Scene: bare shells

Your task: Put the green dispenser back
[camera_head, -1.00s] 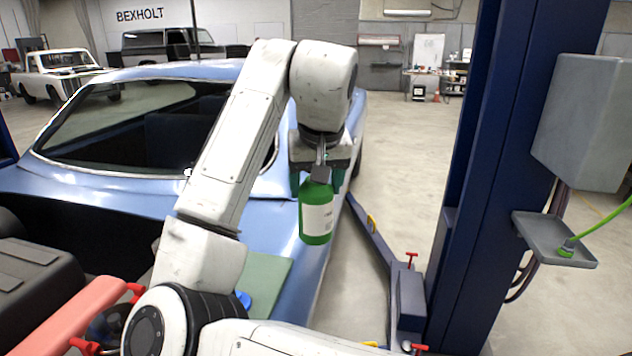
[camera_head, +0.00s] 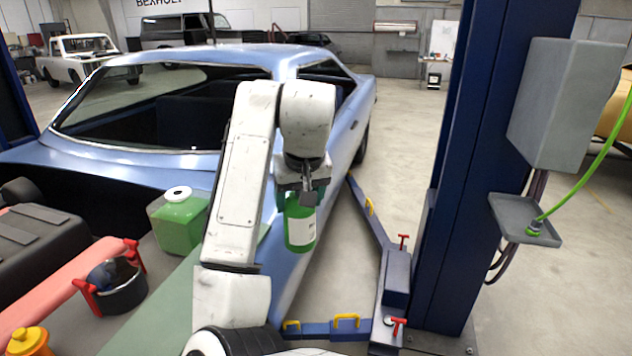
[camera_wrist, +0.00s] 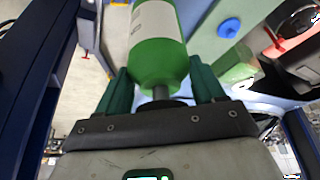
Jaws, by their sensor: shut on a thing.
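The green dispenser (camera_head: 299,229) is a green bottle with a white label. My gripper (camera_head: 302,192) is shut on it by its neck end and holds it in the air, beside the blue car's flank. In the wrist view the dispenser (camera_wrist: 158,62) lies between the two dark green fingers, its label facing up the picture. Its dispensing end is mostly hidden by my gripper.
A blue lift post (camera_head: 477,170) stands to the right, bearing a small grey tray (camera_head: 510,208) with a green hose end. Lift arms (camera_head: 398,275) lie below. A green canister (camera_head: 180,225), a dark pot (camera_head: 120,290) and a yellow container (camera_head: 30,343) stand at left.

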